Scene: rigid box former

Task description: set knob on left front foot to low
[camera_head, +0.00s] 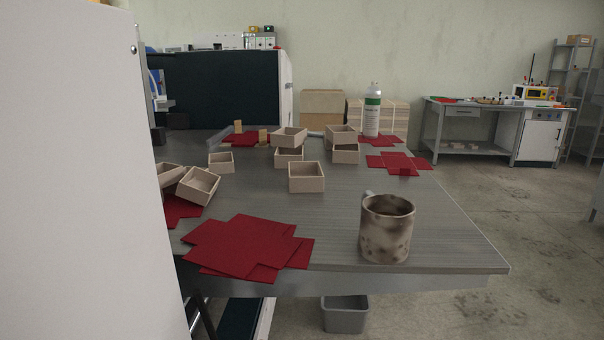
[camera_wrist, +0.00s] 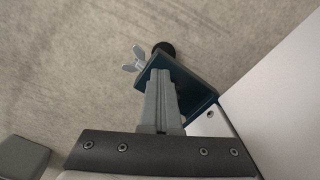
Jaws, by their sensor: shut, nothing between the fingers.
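In the wrist view, a grey wing-shaped knob (camera_wrist: 134,60) sticks out to the left of a dark teal bracket (camera_wrist: 200,88). A black round foot (camera_wrist: 164,48) shows at the bracket's far end, beside the knob. My gripper (camera_wrist: 159,72) is shut and empty. Its fingertips appear just below the knob and foot in the picture and cover part of the bracket. I cannot tell whether they touch it. The knob's setting cannot be read, and no marks show. The head view shows neither the knob nor my gripper.
A white panel (camera_wrist: 275,90) stands right of the bracket, above bare grey floor (camera_wrist: 70,60). A grey bin (camera_head: 345,318) stands below.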

